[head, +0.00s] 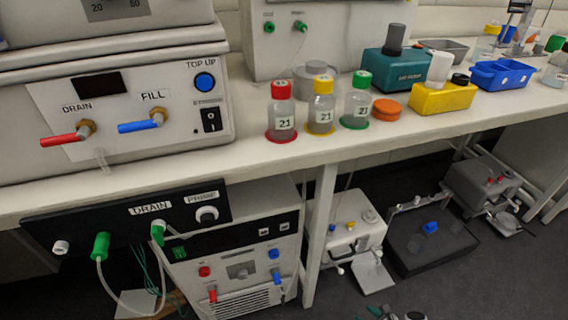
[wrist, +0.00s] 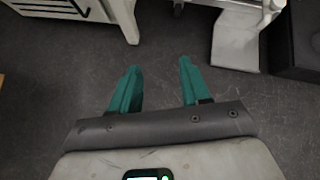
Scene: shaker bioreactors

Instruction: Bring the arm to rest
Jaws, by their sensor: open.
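My gripper (wrist: 158,88) shows in the wrist view with two teal fingers set apart and nothing between them. It is open and empty, over the bare dark floor (wrist: 160,45). In the head view only a small part of my arm shows at the bottom edge, low in front of the bench. The gripper touches nothing that I can see.
The bench (head: 270,160) carries bottles with red (head: 282,110), yellow (head: 321,105) and green (head: 357,100) caps. A bath unit (head: 130,105) stands at left. Below are a chiller (head: 240,245), a white unit (head: 350,225) and a dark box (head: 430,240).

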